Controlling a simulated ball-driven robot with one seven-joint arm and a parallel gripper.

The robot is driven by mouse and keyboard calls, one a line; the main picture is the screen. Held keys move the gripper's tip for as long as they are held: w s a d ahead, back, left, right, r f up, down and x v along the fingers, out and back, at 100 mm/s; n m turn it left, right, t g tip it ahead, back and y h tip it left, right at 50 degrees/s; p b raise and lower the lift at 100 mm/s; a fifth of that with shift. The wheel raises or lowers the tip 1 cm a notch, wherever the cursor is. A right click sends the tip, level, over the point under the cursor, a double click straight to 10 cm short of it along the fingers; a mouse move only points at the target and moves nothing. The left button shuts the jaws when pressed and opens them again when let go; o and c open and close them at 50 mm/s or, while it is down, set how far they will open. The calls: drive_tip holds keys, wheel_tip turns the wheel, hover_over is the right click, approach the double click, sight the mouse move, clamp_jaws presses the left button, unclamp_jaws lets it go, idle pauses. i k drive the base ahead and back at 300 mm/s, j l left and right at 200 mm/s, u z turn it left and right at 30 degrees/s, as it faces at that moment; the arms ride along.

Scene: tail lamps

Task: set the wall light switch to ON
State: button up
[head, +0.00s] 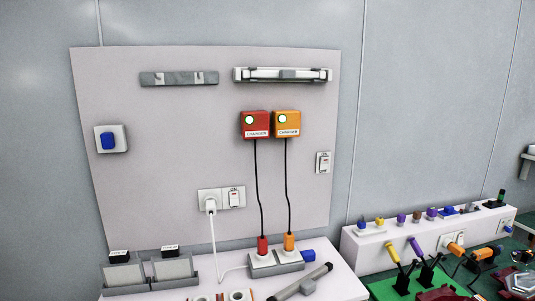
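A wall switch with a large blue rocker (108,140) on a white plate is on the left of the pale wall panel. A smaller white switch (323,162) with a small dark mark at its top is near the panel's right edge. I cannot tell which one is the light switch, and neither shows a readable ON or OFF position. My gripper is not in view.
A red charger (255,125) and an orange charger (287,124) hang on the panel, their cords running down to a socket block (275,262). A white plug (210,205) sits in a wall outlet. A dark bar (300,283) lies on the white tabletop.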

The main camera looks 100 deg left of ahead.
sight(323, 162)
drive_tip(key=u, duration=2.3)
